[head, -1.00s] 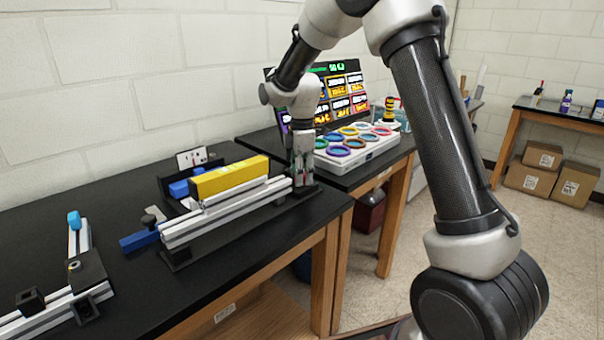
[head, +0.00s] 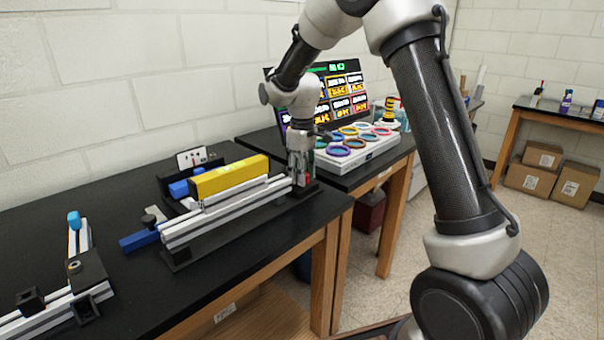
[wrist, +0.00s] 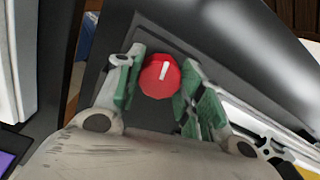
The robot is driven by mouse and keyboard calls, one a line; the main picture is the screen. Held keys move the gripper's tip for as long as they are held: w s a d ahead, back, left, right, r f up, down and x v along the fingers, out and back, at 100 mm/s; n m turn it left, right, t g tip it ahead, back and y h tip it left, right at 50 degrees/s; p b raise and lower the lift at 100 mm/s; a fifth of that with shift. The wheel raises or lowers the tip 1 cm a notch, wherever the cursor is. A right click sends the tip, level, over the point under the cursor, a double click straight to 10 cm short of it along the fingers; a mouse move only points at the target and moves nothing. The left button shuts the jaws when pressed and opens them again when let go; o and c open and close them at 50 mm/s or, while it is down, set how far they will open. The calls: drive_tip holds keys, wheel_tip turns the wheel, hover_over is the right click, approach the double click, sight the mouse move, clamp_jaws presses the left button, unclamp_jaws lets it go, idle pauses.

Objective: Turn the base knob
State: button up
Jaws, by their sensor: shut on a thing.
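The base knob (wrist: 160,77) is red with a white pointer line and shows in the wrist view on a dark plate (wrist: 175,45). My gripper (wrist: 158,88) has its two green-padded fingers on either side of the knob and is shut on it. In the head view my gripper (head: 300,176) points down at the right end of the extrusion frame (head: 225,218). It hides the knob there. The frame carries a yellow block (head: 230,178).
A blue bar (head: 140,241) sticks out at the frame's left end. Another rail assembly (head: 85,275) lies at the left. A panel with coloured rings (head: 355,143) and a lit screen (head: 340,95) stand behind my gripper. Bare black tabletop lies in front of the frame.

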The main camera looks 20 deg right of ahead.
drive_tip(key=m, duration=0.4)
drive_tip(key=shift+m, duration=0.3)
drive_tip(key=m, duration=1.5)
drive_tip(key=shift+m, duration=0.3)
drive_tip(key=o, duration=1)
